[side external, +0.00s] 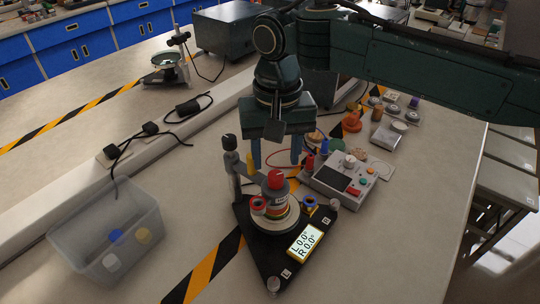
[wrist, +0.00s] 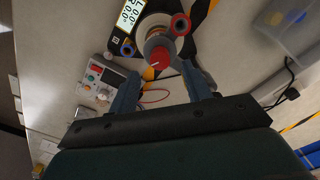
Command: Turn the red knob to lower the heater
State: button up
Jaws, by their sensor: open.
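The red knob (side external: 275,179) sits on top of a short cylinder on a black triangular base (side external: 262,252). It also shows in the wrist view (wrist: 160,58), ahead of the fingertips. A lit display (side external: 307,240) on the base reads L 0.0 and R 0.0. A red ring (side external: 258,204) and a blue ring (side external: 310,202) flank the cylinder. I cannot tell which part is the heater. My gripper (side external: 277,161) points down, open and empty, close above and behind the knob. In the wrist view its fingers (wrist: 161,80) are spread, with the knob just beyond their tips.
A grey post (side external: 232,165) stands at the base's left corner, close to my gripper. A grey control box (side external: 346,181) stands to the right. A clear bin (side external: 107,240) with several small items is at the left. The bench front right is clear.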

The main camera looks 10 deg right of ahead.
aim_at(276, 175)
notch_tip(276, 175, up, 9)
jog(key=shift+r, duration=0.15)
dwell(0.7)
jog(key=shift+r, duration=0.1)
dwell(0.4)
jog(key=shift+d, duration=0.1)
